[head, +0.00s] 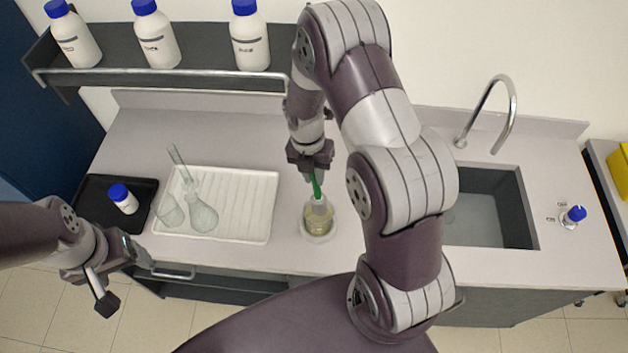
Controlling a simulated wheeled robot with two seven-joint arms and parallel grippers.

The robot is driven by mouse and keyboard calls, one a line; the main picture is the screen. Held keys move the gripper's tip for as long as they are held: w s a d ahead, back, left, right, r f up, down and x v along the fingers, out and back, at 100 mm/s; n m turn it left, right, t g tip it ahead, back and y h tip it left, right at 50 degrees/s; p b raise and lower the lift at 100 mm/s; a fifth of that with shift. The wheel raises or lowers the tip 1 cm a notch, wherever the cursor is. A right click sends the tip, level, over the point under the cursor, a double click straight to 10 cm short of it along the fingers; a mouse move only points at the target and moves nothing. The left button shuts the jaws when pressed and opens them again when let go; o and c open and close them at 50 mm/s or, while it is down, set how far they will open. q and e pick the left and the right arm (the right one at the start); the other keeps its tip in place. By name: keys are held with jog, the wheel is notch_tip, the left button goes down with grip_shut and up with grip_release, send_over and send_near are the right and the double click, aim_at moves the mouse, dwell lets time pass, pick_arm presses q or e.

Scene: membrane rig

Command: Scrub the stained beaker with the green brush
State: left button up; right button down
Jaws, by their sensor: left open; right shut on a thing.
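The beaker (319,226) with a yellowish-brown stain stands upright on a round pale base on the counter, in the middle of the head view. My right gripper (314,172) is above it, shut on the green brush (317,187). The brush points down, and its lower end is at or inside the beaker's mouth; I cannot tell how deep. My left gripper (128,281) is open and empty at the lower left, near the counter's front edge and apart from the beaker.
A white drying rack (255,205) holds clear glassware left of the beaker. A black tray (92,205) carries a blue-capped bottle (124,199). The sink (490,205) and faucet (508,110) are at the right. A shelf (205,62) with bottles hangs behind.

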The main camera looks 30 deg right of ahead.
notch_tip(320, 180, up, 6)
jog(key=shift+r, duration=0.1)
dwell(0.6)
